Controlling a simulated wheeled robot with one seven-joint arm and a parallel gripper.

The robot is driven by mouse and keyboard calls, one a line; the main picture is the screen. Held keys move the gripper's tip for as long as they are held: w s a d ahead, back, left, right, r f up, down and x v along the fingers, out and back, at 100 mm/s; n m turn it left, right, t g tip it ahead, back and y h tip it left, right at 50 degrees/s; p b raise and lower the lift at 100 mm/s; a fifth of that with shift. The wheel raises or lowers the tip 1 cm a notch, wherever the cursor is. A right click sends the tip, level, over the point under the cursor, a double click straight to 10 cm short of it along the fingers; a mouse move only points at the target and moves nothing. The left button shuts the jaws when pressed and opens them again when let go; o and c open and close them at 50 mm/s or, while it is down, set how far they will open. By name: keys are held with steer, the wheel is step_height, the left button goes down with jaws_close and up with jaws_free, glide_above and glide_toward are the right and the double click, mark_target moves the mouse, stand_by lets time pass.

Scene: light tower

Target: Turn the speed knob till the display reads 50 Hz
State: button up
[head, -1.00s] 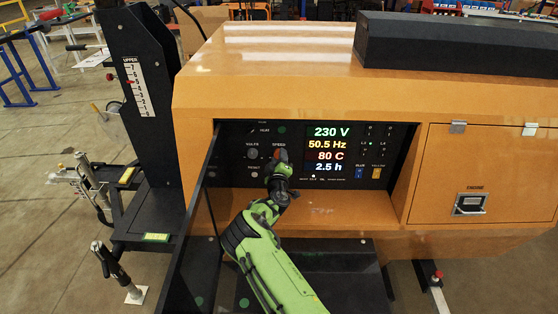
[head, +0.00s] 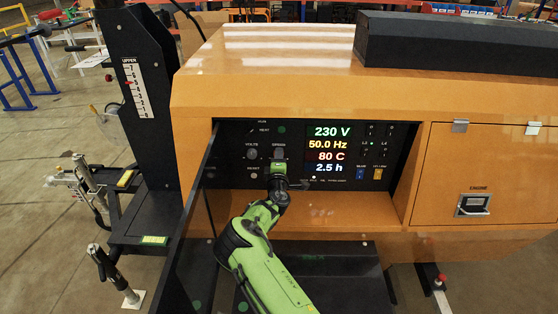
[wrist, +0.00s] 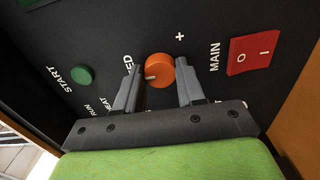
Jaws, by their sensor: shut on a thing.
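The speed knob (wrist: 160,67) is orange and round with a white pointer mark, set in the black panel. In the wrist view the two grey fingers of my gripper (wrist: 158,76) lie on either side of it, shut on it. In the head view my gripper (head: 279,158) reaches the panel just under the speed label and hides the knob. The display (head: 328,149) reads 230 V, 50.0 Hz, 80 C and 2.5 h.
A grey volts knob (head: 252,153) sits left of my gripper. A green start button (wrist: 82,75) and a red main switch (wrist: 254,52) flank the speed knob. The open dark panel door (head: 199,200) stands close left of my arm. An orange ledge (head: 340,205) runs below.

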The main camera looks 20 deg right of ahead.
steer(key=shift+f, duration=0.15)
steer(key=o, duration=1)
steer(key=shift+a, duration=0.1)
steer(key=shift+o, duration=0.2)
